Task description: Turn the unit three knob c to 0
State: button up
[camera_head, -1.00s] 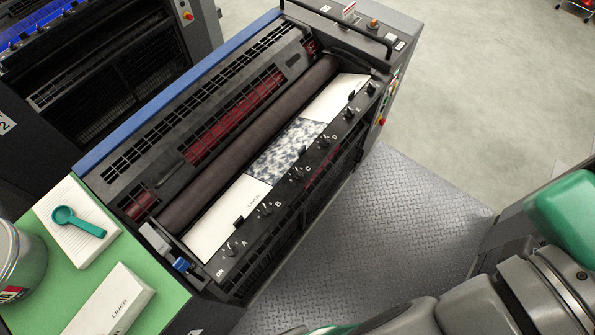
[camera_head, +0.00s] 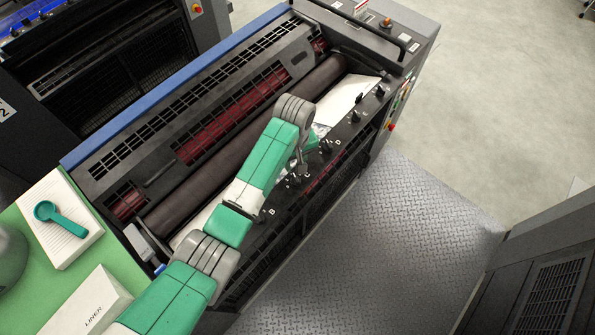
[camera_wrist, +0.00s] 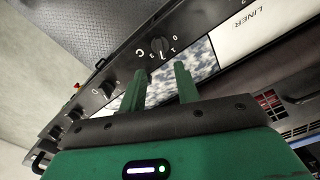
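Unit three's control strip (camera_head: 342,138) carries a row of black knobs along the front of the ink unit. Knob c (camera_wrist: 159,46) shows in the wrist view, with a white letter C and small white dial marks around it. Its pointer setting is too small to read surely. My gripper (camera_wrist: 161,70) is open, its two dark green fingers apart, with knob c just beyond the gap between the fingertips and nothing held. In the head view my arm reaches over the unit, and my wrist hides much of the area around knob c.
Another knob (camera_wrist: 105,88) sits to the left of knob c in the wrist view. A dark roller (camera_head: 175,212) runs behind the strip. The tread plate floor (camera_head: 370,230) is clear.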

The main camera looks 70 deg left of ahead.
aim_at(295, 176)
notch_tip(295, 176, down, 8)
jog(key=shift+s+r+b, duration=0.1)
jog(key=shift+b, duration=0.2)
grip_shut()
